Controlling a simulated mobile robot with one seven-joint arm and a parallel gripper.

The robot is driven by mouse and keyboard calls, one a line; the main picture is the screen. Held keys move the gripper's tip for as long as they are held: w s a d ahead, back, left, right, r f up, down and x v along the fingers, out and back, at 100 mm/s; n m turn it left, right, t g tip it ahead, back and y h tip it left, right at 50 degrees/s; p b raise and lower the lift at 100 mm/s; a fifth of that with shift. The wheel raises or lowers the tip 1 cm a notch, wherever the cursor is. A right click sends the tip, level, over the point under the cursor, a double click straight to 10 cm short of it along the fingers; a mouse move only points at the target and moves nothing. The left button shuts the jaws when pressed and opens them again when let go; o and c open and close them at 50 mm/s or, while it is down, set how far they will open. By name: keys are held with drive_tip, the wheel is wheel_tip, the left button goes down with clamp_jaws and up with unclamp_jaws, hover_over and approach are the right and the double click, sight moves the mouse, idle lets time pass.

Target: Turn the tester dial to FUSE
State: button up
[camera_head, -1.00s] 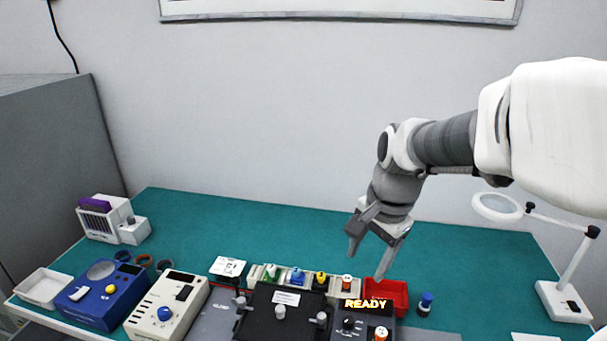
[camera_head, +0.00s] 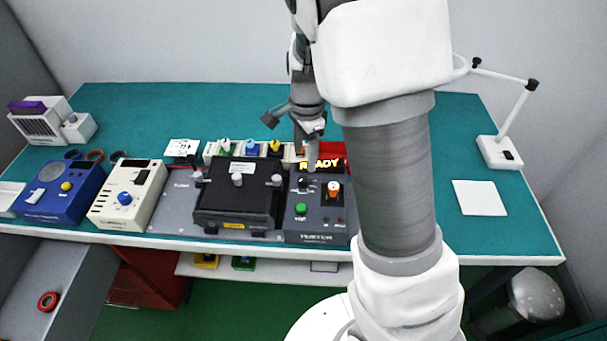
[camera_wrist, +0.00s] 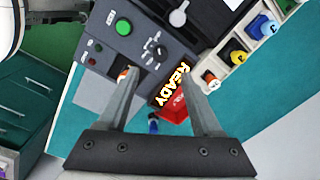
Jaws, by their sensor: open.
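The tester (camera_head: 318,225) is a dark grey box at the front of the bench, with a green button and a lit READY display (camera_head: 322,164). Its dial (camera_wrist: 158,50) is a small black knob, seen in the wrist view beside the green button; the dial's label text is too small to read. In the head view the dial (camera_head: 304,184) sits just below the display. An orange-and-white cylinder (camera_head: 333,190) stands on the tester. My gripper (camera_wrist: 165,88) is open and empty above the tester, its fingers pointing toward the display and dial. In the head view my arm partly hides it.
A black fixture box (camera_head: 238,205) stands against the tester's left. Several coloured-cap items sit in a rack behind it. A red bin (camera_wrist: 172,106) lies behind the display. Cream (camera_head: 125,197) and blue (camera_head: 60,195) devices stand left. The bench's back is clear.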

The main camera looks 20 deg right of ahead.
sight(304, 179)
drive_tip(key=f, duration=0.8)
drive_tip(key=shift+w+f+b, duration=0.2)
drive_tip(key=shift+f+b, duration=0.1)
drive_tip(key=shift+b, duration=0.05)
clamp_jaws()
